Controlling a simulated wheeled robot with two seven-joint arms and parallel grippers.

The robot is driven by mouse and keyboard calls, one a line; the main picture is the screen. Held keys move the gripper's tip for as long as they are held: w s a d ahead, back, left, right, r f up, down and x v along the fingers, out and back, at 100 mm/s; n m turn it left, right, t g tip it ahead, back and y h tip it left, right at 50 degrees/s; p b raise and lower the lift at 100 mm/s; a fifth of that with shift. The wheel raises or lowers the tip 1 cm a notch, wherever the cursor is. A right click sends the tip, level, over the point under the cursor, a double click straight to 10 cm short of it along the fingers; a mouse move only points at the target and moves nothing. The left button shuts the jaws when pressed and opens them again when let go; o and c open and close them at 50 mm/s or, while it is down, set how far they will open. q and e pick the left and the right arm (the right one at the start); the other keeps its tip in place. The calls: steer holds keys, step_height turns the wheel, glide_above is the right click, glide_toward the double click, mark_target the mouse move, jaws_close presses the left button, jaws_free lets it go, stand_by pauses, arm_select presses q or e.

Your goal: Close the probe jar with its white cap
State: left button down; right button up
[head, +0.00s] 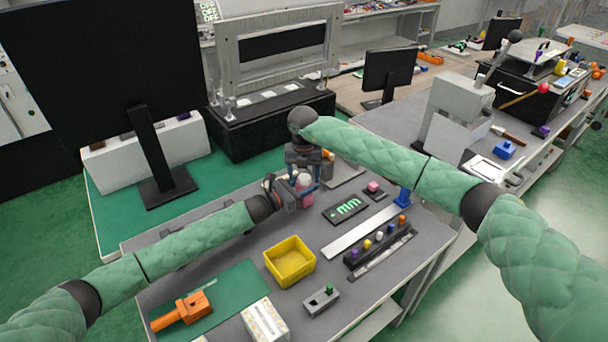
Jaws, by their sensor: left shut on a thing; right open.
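A small pinkish jar (304,182) is near the middle of the bench, between my two grippers. My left gripper (296,190) comes in from the left and is shut on the jar at its side. My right gripper (308,168) points down right above the jar and is open. Its fingers reach down around or beside the jar's upper part; I cannot tell which. Whether the jar touches the bench is unclear.
A yellow bin (271,265) stands in front of the grippers. A black plate with green marks (331,214), a pink-topped block (376,194) and a rack of coloured knobs (352,262) are to the right. A monitor (156,150) stands behind left.

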step_height(320, 180, up, 12)
stand_by(0.6)
steer(key=shift+a, duration=0.1)
arm_select(q)
steer(key=c, duration=0.7)
jaws_free()
steer(key=shift+c, duration=0.2)
steer(key=shift+a, duration=0.1)
arm_select(e)
steer(key=shift+f, duration=0.1)
